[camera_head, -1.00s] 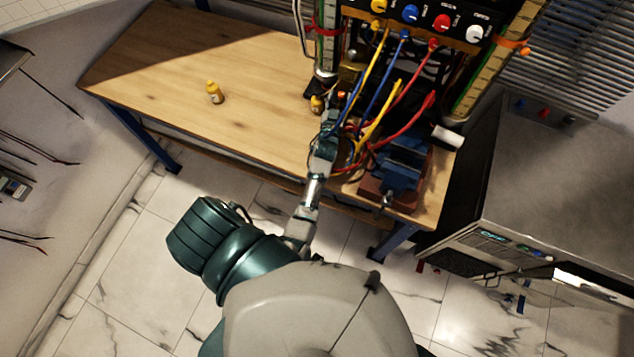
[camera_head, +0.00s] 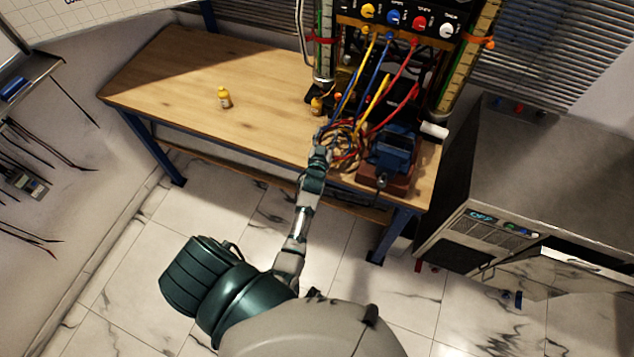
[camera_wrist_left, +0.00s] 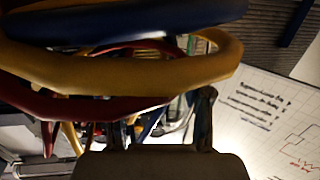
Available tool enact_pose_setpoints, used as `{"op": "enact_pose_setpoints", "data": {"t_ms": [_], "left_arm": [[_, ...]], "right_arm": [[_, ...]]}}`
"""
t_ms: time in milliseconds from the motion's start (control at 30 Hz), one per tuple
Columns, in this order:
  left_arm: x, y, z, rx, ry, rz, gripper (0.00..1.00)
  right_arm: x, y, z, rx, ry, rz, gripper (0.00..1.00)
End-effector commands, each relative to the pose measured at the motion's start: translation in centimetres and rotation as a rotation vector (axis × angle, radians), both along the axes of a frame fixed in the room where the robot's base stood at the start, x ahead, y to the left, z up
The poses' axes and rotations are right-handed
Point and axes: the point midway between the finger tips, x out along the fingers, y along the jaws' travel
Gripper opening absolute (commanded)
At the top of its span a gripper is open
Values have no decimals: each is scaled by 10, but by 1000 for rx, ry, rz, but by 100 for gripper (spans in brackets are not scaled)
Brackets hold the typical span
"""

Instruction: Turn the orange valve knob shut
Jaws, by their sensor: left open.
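A small orange piece (camera_head: 490,42), which may be the orange valve knob, sticks out at the right column of the gauge rig. Its setting is too small to tell. My left gripper (camera_head: 320,152) is low at the table's front edge, beside the coiled hoses (camera_head: 345,145), left of and below the orange piece and well apart from it. In the left wrist view my left gripper (camera_wrist_left: 160,122) is open, with its fingers apart, partly behind thick yellow, blue and red hoses (camera_wrist_left: 130,70). I cannot tell whether they touch it. My right gripper is out of view.
The rig's panel has yellow, blue, red (camera_head: 419,22) and white knobs. A blue vise (camera_head: 392,150) stands right of the hoses. A grey machine (camera_head: 530,170) stands at right.

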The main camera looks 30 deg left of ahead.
Motion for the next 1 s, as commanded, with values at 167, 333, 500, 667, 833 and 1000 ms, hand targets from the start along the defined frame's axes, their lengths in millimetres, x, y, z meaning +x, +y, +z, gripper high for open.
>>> {"op": "enact_pose_setpoints", "data": {"t_ms": [167, 333, 500, 667, 833, 1000], "left_arm": [[-19, -3, -17, -7, 97, -8, 50], [-42, -10, -34, -15, 209, -24, 50], [-70, -22, -53, -29, 335, -49, 50], [-91, -32, -66, -38, 428, -74, 50], [-104, -40, -75, -47, 483, -90, 50], [-108, -42, -77, -48, 499, -95, 50]], "right_arm": [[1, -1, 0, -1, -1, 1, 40], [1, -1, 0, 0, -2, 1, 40], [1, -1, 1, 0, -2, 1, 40], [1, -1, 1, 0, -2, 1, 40], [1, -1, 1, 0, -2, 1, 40], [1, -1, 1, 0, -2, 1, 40]]}}
